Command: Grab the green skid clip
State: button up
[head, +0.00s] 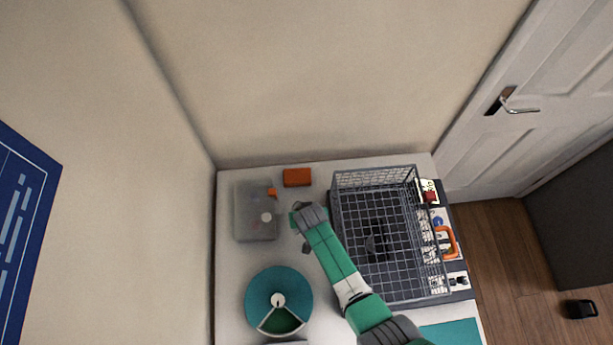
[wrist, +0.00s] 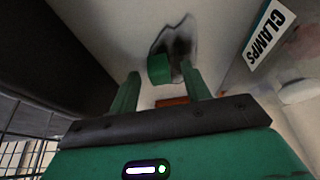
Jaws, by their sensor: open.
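A small green block, which looks like the green skid clip (wrist: 159,69), shows in the wrist view just beyond and between my fingertips. A dark, jagged patch lies behind it; I cannot tell whether it is a shadow or part of something. My gripper (wrist: 160,72) is open, with one green finger on each side of the clip's line. I cannot tell whether either finger touches it. In the head view my gripper (head: 299,218) is over the pale table, between the translucent box and the wire basket; the clip cannot be made out there.
A wire basket (head: 342,230) stands close to the right of my gripper. A translucent box (head: 246,222) is on the left; a label reading CLAMPS (wrist: 267,37) shows in the wrist view. An orange box (head: 297,177) lies behind. A round teal container (head: 262,290) sits in front.

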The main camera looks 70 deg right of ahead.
grip_shut()
notch_tip(320, 180, up, 18)
jog(key=p, duration=0.3)
